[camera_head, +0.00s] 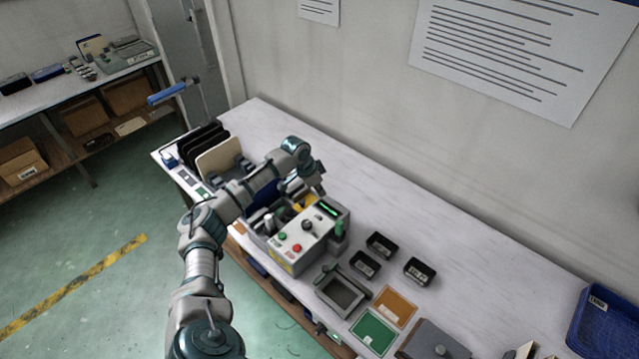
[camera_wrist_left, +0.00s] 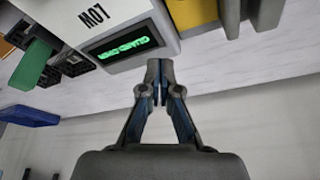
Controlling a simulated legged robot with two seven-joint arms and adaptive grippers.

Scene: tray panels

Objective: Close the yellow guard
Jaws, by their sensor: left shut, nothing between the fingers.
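The grey machine box (camera_head: 312,240) stands on the white table, with buttons and a small display with green text (camera_wrist_left: 122,45) on top. In the wrist view the text appears upside down and seems to read "GUARD OPEN". The yellow guard (camera_head: 305,201) shows as a small yellow patch behind the box, partly hidden by my arm; a yellow part also shows at the top of the wrist view (camera_wrist_left: 194,12). My left gripper (camera_head: 319,189) is shut and empty, just behind the box near the display and the guard. In the wrist view its fingertips (camera_wrist_left: 159,82) meet below the display edge.
Several small black bins (camera_head: 380,245), a grey frame (camera_head: 342,290), and orange (camera_head: 394,306) and green (camera_head: 373,332) panels lie right of the box. Dark upright panels (camera_head: 203,143) stand at the left. A blue crate (camera_head: 606,322) is far right. The table behind the box is clear.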

